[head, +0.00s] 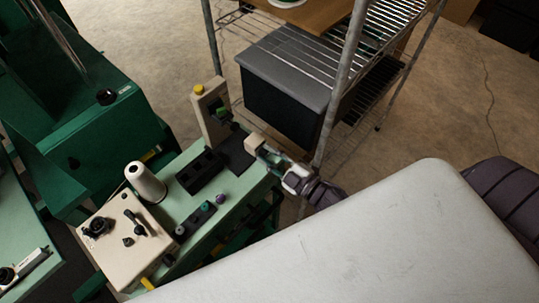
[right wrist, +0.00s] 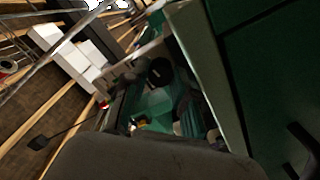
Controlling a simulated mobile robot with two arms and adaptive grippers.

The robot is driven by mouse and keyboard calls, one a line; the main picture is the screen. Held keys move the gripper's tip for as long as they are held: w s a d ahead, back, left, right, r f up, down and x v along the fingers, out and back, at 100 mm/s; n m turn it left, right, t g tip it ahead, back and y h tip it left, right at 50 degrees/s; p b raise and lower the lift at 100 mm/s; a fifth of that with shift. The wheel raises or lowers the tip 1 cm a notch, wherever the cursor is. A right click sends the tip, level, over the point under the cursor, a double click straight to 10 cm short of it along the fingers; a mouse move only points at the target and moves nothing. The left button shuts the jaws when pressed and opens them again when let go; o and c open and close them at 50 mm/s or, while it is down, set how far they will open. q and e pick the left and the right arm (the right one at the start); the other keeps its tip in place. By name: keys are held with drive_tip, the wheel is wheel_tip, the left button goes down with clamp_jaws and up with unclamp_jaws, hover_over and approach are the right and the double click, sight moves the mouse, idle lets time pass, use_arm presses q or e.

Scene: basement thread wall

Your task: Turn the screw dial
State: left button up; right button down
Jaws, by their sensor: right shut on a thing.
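My right gripper (head: 267,154) is at the right end of the pale green machine top (head: 225,186), close against a small beige block (head: 254,143). Its fingers are shut on a small part there, which I take to be the screw dial; the fingers hide most of it. In the right wrist view a dark round knob-like part (right wrist: 160,70) shows near the fingers, but the view is dark and I cannot tell exactly what it is. My left gripper is not in view.
A beige upright post (head: 211,113) and a white thread cone (head: 146,182) stand on the machine. A beige control box (head: 127,241) with black knobs is at the near left. A wire rack (head: 345,60) with a grey-lidded bin (head: 290,70) stands close behind my right gripper.

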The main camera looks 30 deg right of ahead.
idle(0.4)
drive_tip(key=c, duration=0.9)
unclamp_jaws()
drive_tip(key=shift+s+f, duration=0.1)
